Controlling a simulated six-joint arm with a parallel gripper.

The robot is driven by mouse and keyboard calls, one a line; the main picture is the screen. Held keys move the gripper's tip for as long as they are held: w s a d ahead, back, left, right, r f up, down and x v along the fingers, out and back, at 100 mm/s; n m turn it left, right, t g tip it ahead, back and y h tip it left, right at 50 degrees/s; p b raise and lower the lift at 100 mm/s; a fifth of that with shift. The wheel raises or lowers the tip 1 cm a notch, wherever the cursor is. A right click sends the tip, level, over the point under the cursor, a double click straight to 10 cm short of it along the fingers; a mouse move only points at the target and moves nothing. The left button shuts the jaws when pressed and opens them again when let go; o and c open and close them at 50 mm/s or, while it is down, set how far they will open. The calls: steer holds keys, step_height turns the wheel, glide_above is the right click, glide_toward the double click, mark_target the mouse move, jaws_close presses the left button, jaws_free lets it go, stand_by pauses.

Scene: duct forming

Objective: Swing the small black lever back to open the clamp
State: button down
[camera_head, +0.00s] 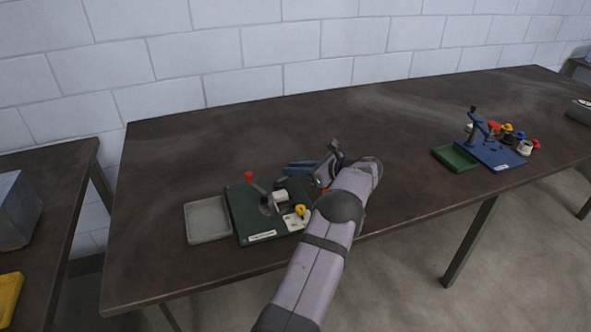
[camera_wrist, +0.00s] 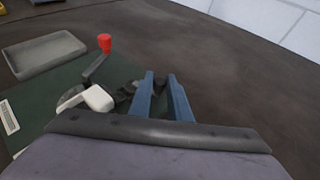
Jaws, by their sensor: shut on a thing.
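The clamp stands on a dark green base plate (camera_head: 240,212). A dark arm with a red knob (camera_head: 249,176) slants up from it, and the knob also shows in the wrist view (camera_wrist: 104,43). A white block (camera_head: 280,196) sits beside the arm. My gripper (camera_head: 291,169) is low at the right back of the plate, its blue fingers (camera_wrist: 160,76) close together. Black clamp parts (camera_wrist: 126,92), seemingly including the small black lever, lie against the left finger. The fingers are shut on the lever, though their grip on it is mostly hidden.
A grey tray (camera_head: 208,219) adjoins the plate's left side. A yellow part (camera_head: 301,210) lies by my forearm. To the right are a blue fixture (camera_head: 491,153), a green tray (camera_head: 456,158) and several coloured knobs. The table behind my gripper is clear.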

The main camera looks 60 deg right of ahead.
steer(key=shift+d+r+n+y, duration=0.1)
steer(key=shift+d+n+y, duration=0.05)
steer(key=shift+n+y, duration=0.2)
steer(key=c, duration=1.7)
jaws_free()
steer(key=shift+o, duration=0.2)
steer(key=shift+b+v, duration=0.7)
steer(key=shift+v, duration=2.95)
